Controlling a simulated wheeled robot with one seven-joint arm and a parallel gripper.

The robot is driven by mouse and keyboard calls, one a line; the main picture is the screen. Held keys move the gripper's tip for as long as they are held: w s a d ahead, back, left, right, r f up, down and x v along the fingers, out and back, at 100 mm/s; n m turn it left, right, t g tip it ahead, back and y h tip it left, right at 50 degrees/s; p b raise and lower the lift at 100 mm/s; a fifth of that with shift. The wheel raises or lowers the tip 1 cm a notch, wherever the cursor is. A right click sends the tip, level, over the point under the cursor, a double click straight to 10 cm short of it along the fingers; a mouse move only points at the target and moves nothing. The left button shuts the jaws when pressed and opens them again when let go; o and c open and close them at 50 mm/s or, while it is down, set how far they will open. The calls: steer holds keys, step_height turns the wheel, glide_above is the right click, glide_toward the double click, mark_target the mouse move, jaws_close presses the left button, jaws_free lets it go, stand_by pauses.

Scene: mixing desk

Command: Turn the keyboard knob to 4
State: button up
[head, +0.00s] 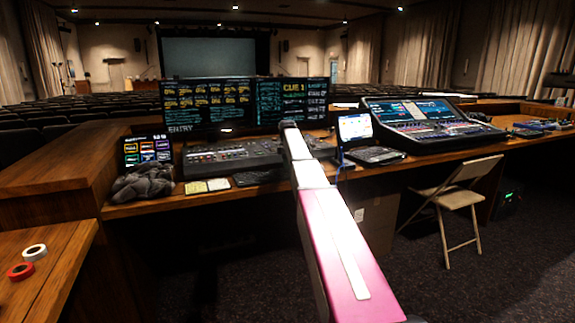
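My arm reaches from the lower right up to the middle of the desk, and its far end, where my gripper (289,125) is, shows small in front of the two dark monitors. The fingers are too small to make out, so I cannot tell whether they are open or shut or touch anything. A dark control console (228,156) lies on the desk left of my arm. A small black keyboard (258,177) lies at the desk's front edge. I cannot pick out the keyboard knob or its setting; my arm covers part of the desk there.
A large mixing console (428,121) and a laptop (357,128) stand right of my arm. A grey cloth heap (143,184) and a small screen (147,150) are at the left. A folding chair (456,198) stands right. Tape rolls (34,252) lie on the near-left table.

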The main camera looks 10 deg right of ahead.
jaws_close()
steer(key=shift+m, duration=0.4)
steer(key=m, duration=0.5)
steer(key=shift+m, duration=0.3)
steer(key=m, duration=1.1)
steer(key=shift+m, duration=0.3)
steer(key=m, duration=0.5)
steer(key=shift+m, duration=0.3)
